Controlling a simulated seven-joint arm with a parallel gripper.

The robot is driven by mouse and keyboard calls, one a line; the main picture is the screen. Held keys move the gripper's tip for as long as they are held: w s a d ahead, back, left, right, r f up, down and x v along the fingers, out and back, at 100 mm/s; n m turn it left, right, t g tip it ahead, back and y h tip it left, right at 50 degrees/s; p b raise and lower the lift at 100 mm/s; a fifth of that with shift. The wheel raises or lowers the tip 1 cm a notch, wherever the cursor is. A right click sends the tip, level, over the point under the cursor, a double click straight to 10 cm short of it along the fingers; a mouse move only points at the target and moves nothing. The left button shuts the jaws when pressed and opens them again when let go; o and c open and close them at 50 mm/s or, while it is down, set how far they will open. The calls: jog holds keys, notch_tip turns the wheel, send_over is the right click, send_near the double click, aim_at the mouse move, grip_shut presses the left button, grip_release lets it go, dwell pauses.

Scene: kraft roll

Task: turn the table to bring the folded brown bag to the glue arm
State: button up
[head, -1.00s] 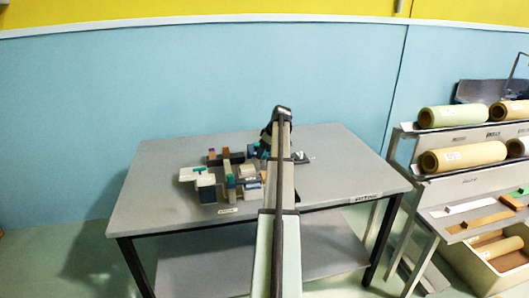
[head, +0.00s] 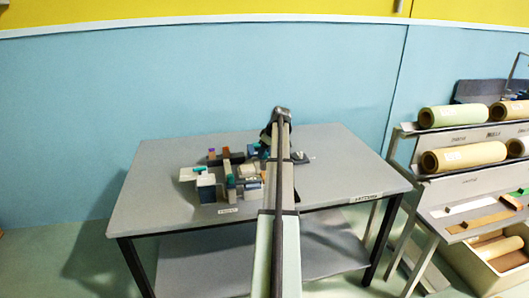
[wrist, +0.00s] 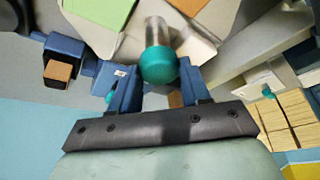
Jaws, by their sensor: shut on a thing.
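My gripper (wrist: 158,78) has its two blue fingers either side of a teal knob (wrist: 158,64) on a metal post, and is shut on it. Behind the knob is a pale, flat-sided table piece (wrist: 203,50). A green square (wrist: 100,10) and a brown piece (wrist: 188,5) lie on it at the top edge of the wrist view. The brown piece may be the folded bag; it is cut off by the frame. A dark blue holder with a brown block (wrist: 57,71) stands at the left. I cannot tell which part is the glue arm. My arm hides part of the machine in the head view.
The machine's parts stand on a grey table (head: 150,210) with bare room around them. A rack with paper rolls (head: 455,117) stands at the right. In the wrist view, stacked tan pieces (wrist: 290,120) and another teal knob (wrist: 267,92) are at the right.

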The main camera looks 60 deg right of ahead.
grip_shut()
jog(key=shift+a+m, duration=0.1)
jog(key=shift+m, duration=0.4)
jog(key=shift+m+h, duration=0.8)
jog(key=shift+m, duration=0.9)
jog(key=shift+w+a+m+g+h, duration=0.1)
jog(key=shift+m+g+h, duration=0.25)
jog(key=shift+m, duration=0.7)
jog(key=shift+a+m+g+h, duration=0.1)
jog(key=shift+m+g+h, duration=0.2)
jog(key=shift+m, duration=0.75)
jog(key=shift+w+m+g+h, duration=0.1)
jog(key=shift+m+g+h, duration=0.25)
jog(key=shift+m, duration=0.85)
jog(key=shift+w+m+g+h, duration=0.1)
jog(key=shift+m+g+h, duration=0.15)
jog(key=shift+m, duration=0.95)
jog(key=shift+m+g+h, duration=0.25)
jog(key=shift+m+g, duration=0.5)
jog(key=shift+m, duration=1.55)
jog(key=o, duration=1.1)
grip_release()
